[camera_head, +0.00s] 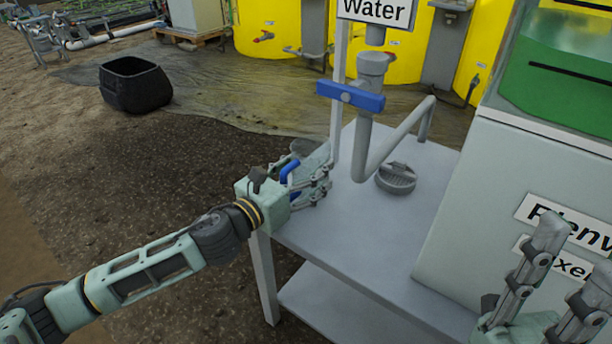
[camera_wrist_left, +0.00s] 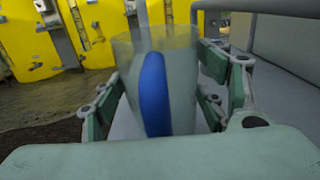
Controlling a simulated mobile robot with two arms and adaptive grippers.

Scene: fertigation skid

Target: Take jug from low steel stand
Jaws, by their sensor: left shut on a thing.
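The jug (camera_head: 312,157) is clear and greyish with a blue handle. It stands upright at the left edge of the low steel stand (camera_head: 345,232). I cannot tell whether its base touches the top. My left gripper (camera_head: 312,186) is shut on the jug at its handle side and hides much of it in the head view. In the left wrist view the jug (camera_wrist_left: 183,70) is between the fingers, with the blue handle facing the palm. My right gripper (camera_head: 562,282) is at the lower right, its fingers apart and empty, away from the jug.
A grey pipe with a blue valve lever (camera_head: 350,96) and a Water sign (camera_head: 375,10) rises beside the jug. A round drain cup (camera_head: 396,178) sits on the stand. A pale cabinet with a green tank (camera_head: 560,80) borders the right. A black tub (camera_head: 135,84) is on the ground.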

